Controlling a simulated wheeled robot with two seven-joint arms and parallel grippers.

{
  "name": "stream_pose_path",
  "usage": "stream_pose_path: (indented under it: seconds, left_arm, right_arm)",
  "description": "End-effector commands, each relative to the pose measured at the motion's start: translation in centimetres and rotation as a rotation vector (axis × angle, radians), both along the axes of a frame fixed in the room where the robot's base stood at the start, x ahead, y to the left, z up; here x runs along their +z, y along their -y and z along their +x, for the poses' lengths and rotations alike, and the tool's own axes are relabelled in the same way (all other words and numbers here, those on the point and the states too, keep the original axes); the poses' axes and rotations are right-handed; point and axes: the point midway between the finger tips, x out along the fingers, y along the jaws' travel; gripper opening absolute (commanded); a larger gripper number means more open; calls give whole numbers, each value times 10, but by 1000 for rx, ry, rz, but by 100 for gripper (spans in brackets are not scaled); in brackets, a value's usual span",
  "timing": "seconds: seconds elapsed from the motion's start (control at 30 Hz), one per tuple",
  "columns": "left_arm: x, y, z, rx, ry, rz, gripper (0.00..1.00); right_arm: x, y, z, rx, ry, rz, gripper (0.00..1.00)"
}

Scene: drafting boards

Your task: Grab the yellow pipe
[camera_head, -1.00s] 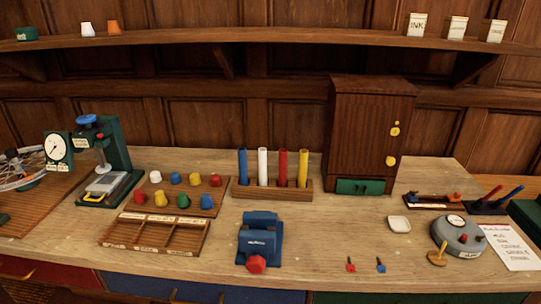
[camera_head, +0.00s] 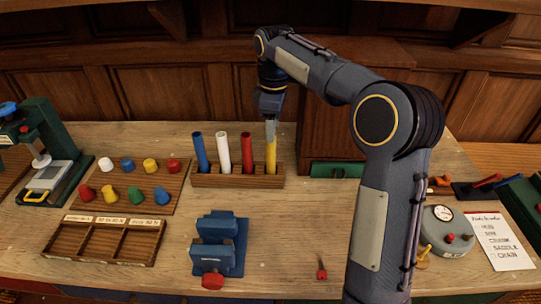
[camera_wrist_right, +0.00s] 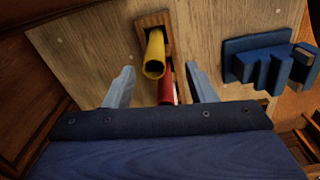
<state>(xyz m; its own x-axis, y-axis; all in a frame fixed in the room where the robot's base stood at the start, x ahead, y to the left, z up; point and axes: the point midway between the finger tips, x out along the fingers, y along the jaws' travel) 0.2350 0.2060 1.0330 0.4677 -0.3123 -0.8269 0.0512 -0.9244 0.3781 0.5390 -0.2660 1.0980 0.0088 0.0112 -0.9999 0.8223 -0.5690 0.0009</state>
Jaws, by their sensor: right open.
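The yellow pipe (camera_head: 271,155) stands in the rightmost hole of a wooden rack (camera_head: 238,181), to the right of the red pipe (camera_head: 247,152). My right gripper (camera_head: 270,124) points down at the top of the yellow pipe, with its fingers open. In the right wrist view the yellow pipe (camera_wrist_right: 155,52) shows its open top between and just beyond the two fingertips (camera_wrist_right: 159,70). I cannot tell whether a finger touches the yellow pipe. My left gripper is not in view.
A white pipe (camera_head: 223,152) and a blue pipe (camera_head: 199,152) stand in the same rack. A wooden cabinet (camera_head: 342,110) is close on the right, partly behind my arm. A blue vise-like block (camera_head: 218,246) sits in front.

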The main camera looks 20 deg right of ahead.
Motion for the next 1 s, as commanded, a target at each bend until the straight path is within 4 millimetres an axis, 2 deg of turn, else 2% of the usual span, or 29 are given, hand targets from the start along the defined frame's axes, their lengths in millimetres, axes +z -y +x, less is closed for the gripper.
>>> stream_pose_path:
  seconds: [0.1, 0.37, 0.63, 0.93, 1.0]
  left_arm:
    - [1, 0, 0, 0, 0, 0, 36]
    - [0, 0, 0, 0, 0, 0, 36]
    - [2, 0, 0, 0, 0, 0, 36]
    - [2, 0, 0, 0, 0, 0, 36]
    - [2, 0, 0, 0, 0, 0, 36]
  right_arm:
    - [-7, -1, 7, 26, -12, -11, 51]
    - [-35, -1, 8, 28, -14, -12, 51]
    - [-73, -1, 11, 25, -13, -12, 51]
    - [-80, -1, 11, 24, -9, -12, 51]
    - [-80, -1, 11, 25, -9, -12, 44]
